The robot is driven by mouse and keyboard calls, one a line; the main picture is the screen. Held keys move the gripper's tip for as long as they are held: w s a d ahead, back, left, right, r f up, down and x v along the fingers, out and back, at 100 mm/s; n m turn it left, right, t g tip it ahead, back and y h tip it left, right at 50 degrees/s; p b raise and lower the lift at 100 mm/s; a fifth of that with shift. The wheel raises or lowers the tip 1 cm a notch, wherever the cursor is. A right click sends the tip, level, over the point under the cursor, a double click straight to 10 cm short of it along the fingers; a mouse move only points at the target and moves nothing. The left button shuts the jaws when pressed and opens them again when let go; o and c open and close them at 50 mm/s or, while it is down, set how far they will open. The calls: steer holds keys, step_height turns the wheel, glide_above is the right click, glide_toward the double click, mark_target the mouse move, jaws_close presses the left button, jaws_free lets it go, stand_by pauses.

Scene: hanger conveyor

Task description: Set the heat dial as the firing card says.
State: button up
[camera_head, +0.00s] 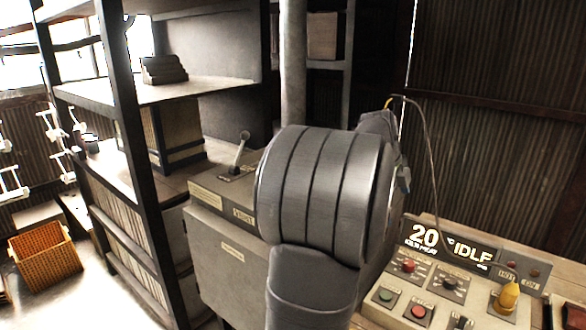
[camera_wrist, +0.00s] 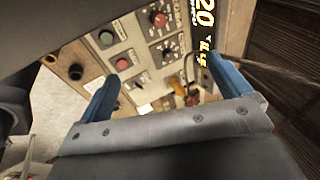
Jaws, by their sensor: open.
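The control panel (camera_head: 395,293) is at the lower right in the head view, with a lit display (camera_head: 452,246) reading 20 °C and IDLE. It carries a red knob (camera_head: 408,266), a black dial (camera_head: 450,283), a green button (camera_head: 386,295), a red button (camera_head: 419,310) and a yellow handle (camera_head: 508,297). I cannot tell which control is the heat dial; the labels are too small. In the wrist view, my gripper (camera_wrist: 165,79) is open and empty, its blue fingers apart over the panel. In the head view my arm hides it. I cannot make out a firing card.
A grey cabinet (camera_head: 228,268) with a lever (camera_head: 238,150) stands left of my arm. Dark shelving (camera_head: 160,92) stands farther left, with a wicker basket (camera_head: 43,254) on the floor. A cable (camera_head: 432,150) hangs above the panel. A corrugated wall (camera_head: 500,75) stands behind.

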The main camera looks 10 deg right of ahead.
steer(key=c, duration=0.8)
steer(key=m+g+y, duration=0.1)
steer(key=m+y, duration=0.3)
steer(key=m, duration=3.2)
glide_above(410, 262)
step_height(410, 262, down, 6)
steer(key=r, duration=0.1)
step_height(410, 262, down, 18)
steer(key=shift+a+r, duration=0.1)
